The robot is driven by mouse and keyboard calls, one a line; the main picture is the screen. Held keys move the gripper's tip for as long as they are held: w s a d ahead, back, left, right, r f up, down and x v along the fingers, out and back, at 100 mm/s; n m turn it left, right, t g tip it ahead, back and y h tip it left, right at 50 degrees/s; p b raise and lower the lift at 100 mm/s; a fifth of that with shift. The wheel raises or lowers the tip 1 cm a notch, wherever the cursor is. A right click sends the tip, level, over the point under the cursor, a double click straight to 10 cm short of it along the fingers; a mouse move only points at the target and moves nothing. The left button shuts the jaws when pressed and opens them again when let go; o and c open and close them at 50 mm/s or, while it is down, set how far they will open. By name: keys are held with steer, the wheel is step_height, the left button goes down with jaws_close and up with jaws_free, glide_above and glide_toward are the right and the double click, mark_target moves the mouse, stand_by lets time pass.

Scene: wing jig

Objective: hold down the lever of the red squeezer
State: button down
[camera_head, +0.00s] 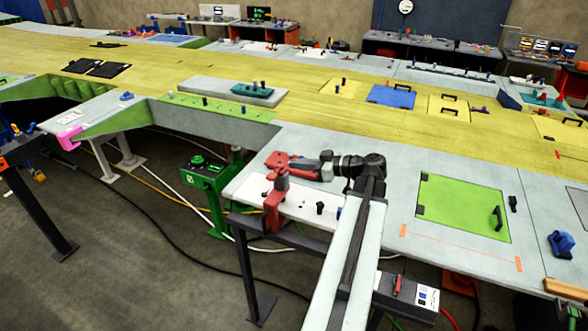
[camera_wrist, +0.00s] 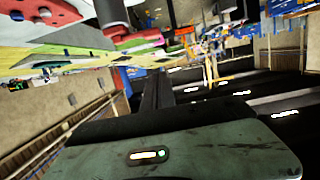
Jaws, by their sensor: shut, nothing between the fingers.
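In the wrist view, a red part (camera_wrist: 45,14) shows at the top left, probably the squeezer. My grey-green gripper housing and dark finger fill the lower middle there.
A green machine (camera_head: 208,180) stands on the floor left of the squeezer. A white plate with several dark knobs (camera_head: 320,208) lies beneath my wrist. A green panel with a handle (camera_head: 455,205) is right of my arm. Cables (camera_head: 175,230) cross the floor.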

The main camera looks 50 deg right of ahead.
steer(key=b, duration=0.2)
glide_above(276, 172)
steer(key=s+a, duration=0.3)
step_height(276, 172, down, 2)
steer(key=f+b, duration=0.3)
steer(key=f, duration=0.1)
steer(key=shift+d+b, duration=0.25)
steer(key=shift+b, duration=0.05)
